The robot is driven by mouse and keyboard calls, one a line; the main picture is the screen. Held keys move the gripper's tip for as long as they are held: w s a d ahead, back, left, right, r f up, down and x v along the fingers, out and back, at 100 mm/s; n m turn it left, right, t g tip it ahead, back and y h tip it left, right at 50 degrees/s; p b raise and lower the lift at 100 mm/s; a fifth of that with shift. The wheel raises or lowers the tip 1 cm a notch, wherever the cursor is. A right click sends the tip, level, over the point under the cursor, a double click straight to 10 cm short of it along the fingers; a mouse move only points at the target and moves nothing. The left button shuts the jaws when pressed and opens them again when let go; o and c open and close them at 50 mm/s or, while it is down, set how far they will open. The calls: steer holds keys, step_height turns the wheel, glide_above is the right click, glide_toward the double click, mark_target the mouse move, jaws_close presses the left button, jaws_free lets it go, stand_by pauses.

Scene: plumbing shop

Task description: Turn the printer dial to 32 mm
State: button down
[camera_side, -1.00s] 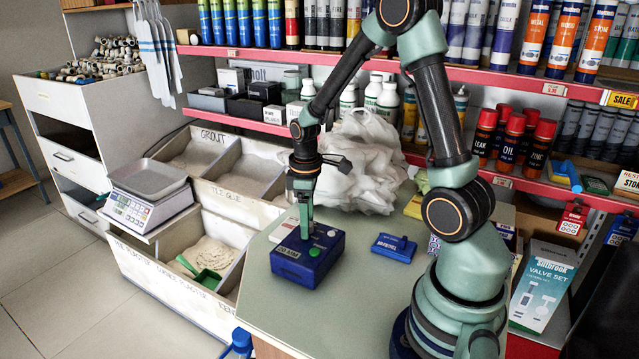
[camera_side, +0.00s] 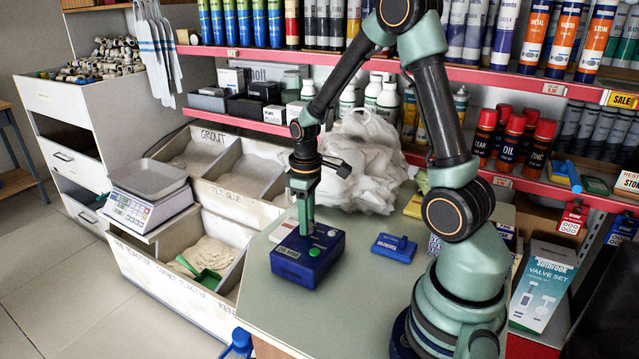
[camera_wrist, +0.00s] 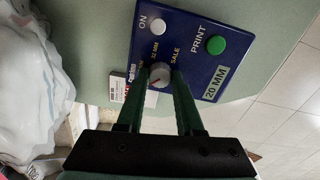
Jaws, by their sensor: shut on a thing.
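The printer (camera_side: 308,262) is a dark blue box on the counter, with a green button and a pale label on its front. In the wrist view its top panel (camera_wrist: 184,22) has a white button marked ON, a green PRINT button (camera_wrist: 215,44) and a display (camera_wrist: 214,84) reading 20 MM. The round pale dial (camera_wrist: 158,74) has a red mark, with "32 MM" and "SALE" printed around it; another label is partly hidden. My gripper (camera_wrist: 160,82) is shut on the dial, one finger on each side. In the side view my gripper (camera_side: 307,232) points straight down onto the printer.
White plastic bags (camera_side: 362,165) are heaped behind. A scale (camera_side: 150,195) and bins of powder stand to the left. Shelves of bottles and tubes line the back.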

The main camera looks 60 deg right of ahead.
steer(key=m, duration=0.5)
steer(key=shift+m, duration=0.3)
steer(key=m, duration=1.4)
steer(key=shift+m, duration=0.3)
steer(key=c, duration=0.5)
jaws_free()
steer(key=shift+c, duration=0.2)
